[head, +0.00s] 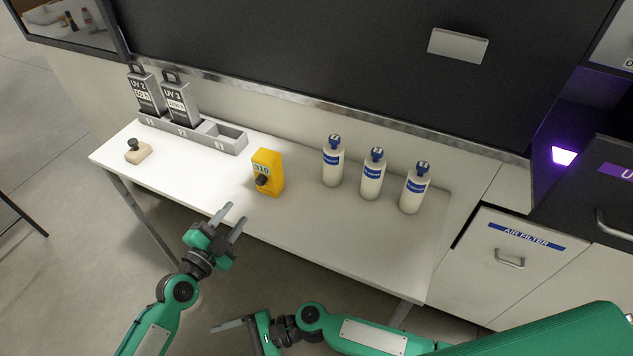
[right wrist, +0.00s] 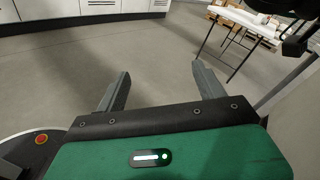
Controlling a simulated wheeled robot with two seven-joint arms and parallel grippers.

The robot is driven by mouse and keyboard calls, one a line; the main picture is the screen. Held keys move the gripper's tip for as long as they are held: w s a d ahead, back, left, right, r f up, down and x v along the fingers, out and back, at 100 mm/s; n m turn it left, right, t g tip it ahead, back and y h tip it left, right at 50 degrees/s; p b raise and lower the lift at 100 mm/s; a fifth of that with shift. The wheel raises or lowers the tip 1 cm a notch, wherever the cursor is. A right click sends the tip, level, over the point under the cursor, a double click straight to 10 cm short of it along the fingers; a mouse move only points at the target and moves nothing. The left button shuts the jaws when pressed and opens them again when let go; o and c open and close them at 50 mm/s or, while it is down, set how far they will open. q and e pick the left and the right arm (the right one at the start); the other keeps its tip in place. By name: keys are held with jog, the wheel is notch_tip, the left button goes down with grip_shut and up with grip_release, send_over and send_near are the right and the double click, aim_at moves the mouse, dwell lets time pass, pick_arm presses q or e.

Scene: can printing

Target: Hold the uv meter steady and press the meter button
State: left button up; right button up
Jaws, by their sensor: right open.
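The yellow UV meter (head: 267,172) stands upright on the white table (head: 300,222). Its display reads 310, and a dark round button (head: 262,181) sits on its front face below the display. My left gripper (head: 229,218) is open and empty at the table's front edge, in front of and to the left of the meter, not touching it. My right gripper (head: 232,326) is low at the bottom of the head view, in front of the table. In the right wrist view (right wrist: 160,90) its two fingers are apart with only floor between them.
Three white bottles (head: 373,175) with blue caps stand right of the meter. A grey rack (head: 229,138) holds two UV lamp cartridges (head: 181,102) at the back left, with its third slot empty. A small stamp-like block (head: 138,152) lies at the left end. An air filter drawer (head: 507,260) is at right.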

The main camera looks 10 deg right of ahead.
jog(key=s+a+r+m+g+y, duration=0.1)
jog(key=s+r+g+y, duration=0.1)
jog(key=r, duration=0.4)
jog(key=s+a+r+m+g+y, duration=0.1)
jog(key=s+r+g, duration=0.15)
jog(key=r, duration=0.45)
jog(key=w+r+m+t+y, duration=0.1)
jog(key=w+r+t, duration=0.1)
jog(key=w+r, duration=0.35)
jog(key=m+t+h, duration=0.6)
jog(key=m+t, duration=0.4)
jog(key=t, duration=0.4)
send_near(267, 163)
jog(key=w+a+f, duration=0.1)
jog(key=w+a, duration=0.1)
jog(key=w, duration=0.1)
jog(key=w+a+f, duration=0.1)
jog(key=w+a, duration=0.1)
jog(key=a, duration=0.1)
jog(key=w+a, duration=0.3)
jog(key=shift+w+a+f, duration=0.15)
jog(key=shift+w+f, duration=0.15)
jog(key=shift+f, duration=0.1)
jog(key=c, duration=1.1)
pick_arm(q)
grip_shut()
pick_arm(e)
jog(key=shift+c, duration=0.4)
